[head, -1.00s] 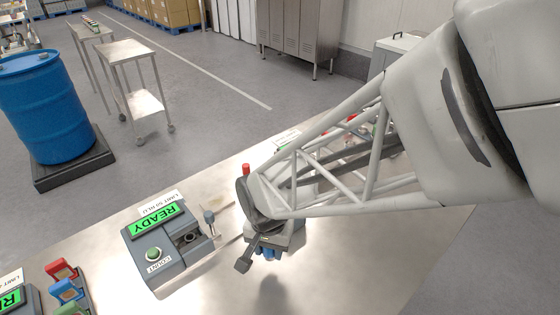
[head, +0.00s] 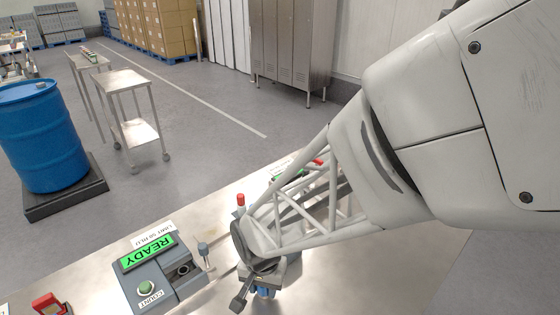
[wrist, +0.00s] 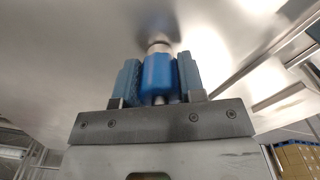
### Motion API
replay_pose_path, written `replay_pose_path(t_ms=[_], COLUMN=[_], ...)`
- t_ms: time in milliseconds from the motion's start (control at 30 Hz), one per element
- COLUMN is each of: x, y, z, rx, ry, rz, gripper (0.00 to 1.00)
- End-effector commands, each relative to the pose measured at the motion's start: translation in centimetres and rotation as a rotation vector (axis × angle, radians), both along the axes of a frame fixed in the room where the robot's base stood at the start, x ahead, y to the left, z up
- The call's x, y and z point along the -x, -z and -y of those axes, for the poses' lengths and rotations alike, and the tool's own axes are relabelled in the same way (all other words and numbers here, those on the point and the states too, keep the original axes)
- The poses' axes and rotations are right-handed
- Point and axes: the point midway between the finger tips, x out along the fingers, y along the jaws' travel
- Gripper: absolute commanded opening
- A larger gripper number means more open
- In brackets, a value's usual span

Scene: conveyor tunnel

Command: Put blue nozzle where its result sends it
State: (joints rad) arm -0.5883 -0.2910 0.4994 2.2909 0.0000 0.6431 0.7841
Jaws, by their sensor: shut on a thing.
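The blue nozzle (wrist: 158,76) is held between the two fingers of my gripper (wrist: 158,85), seen in the wrist view. Its silver tip points away from the gripper. In the head view my gripper (head: 264,290) is above the steel table, right of the grey counter device, with a bit of blue showing below it. The counter device (head: 190,286) has a green lit screen reading READY (head: 147,252), a green COUNT button (head: 146,288) and a round dark socket. A limit label (head: 153,237) stands behind it; its full text is hard to read.
A red-topped post (head: 241,199) and a small grey-topped post (head: 203,248) stand near my gripper. Red and green items (head: 290,178) lie partly hidden behind my arm. A red piece (head: 48,303) is at the lower left. Bare table (head: 370,265) lies to the right.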

Motion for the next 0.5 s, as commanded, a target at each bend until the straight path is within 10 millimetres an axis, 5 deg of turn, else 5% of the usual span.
replay_pose_path(t_ms=[367,400,500], x=[-0.01,-0.01,-0.01], y=[0.27,0.31,0.28], z=[-0.01,-0.01,-0.01], rx=[0.000,0.000,0.000], ry=[0.000,0.000,0.000], rz=[0.000,0.000,0.000], gripper=[0.00,0.38,0.54])
